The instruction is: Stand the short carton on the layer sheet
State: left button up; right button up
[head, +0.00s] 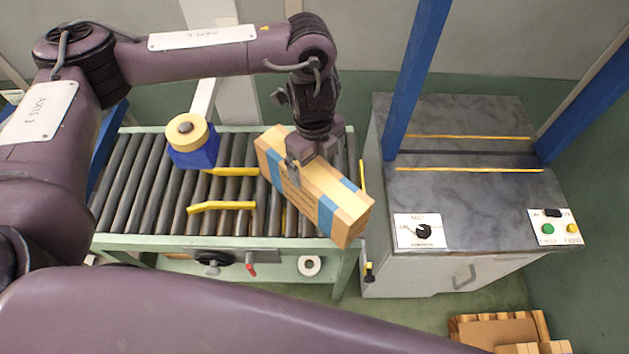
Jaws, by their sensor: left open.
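A cardboard carton (335,209) with blue tape bands, which I take for the short carton, lies askew at the right end of the roller conveyor. Its near right corner reaches over the conveyor's edge. My left gripper (301,172) is open and right at the carton's middle, coming from above. One finger shows against its near side; the other is hidden, so I cannot tell contact. A flat brown sheet (497,333), seemingly the layer sheet, lies on a wooden pallet at the bottom right, cut off by the picture edge. My right gripper is out of view.
Small cartons (553,348) stand at the pallet's near edge. A blue tape dispenser (196,152) and yellow guides (222,206) are on the conveyor (130,200). A grey machine (470,210) with blue posts stands to the right. My purple arm link crosses the bottom.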

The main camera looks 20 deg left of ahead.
aim_at(309, 168)
pick_arm(q)
jog(key=shift+w+a+f+y, duration=0.15)
jog(key=shift+w+a+f, duration=0.05)
jog(key=shift+a, duration=0.35)
jog(key=shift+w+a+f+y, duration=0.15)
jog(key=shift+w+a+f, duration=0.05)
jog(key=shift+a, duration=0.3)
jog(key=shift+s+f, duration=0.2)
jog(key=shift+f, duration=0.9)
jog(key=f, duration=0.3)
jog(key=f+b, duration=0.1)
jog(key=f, duration=0.1)
jog(key=shift+d, duration=0.25)
jog(key=c, duration=1.4)
jog(key=shift+r, duration=0.1)
jog(key=shift+c, duration=0.6)
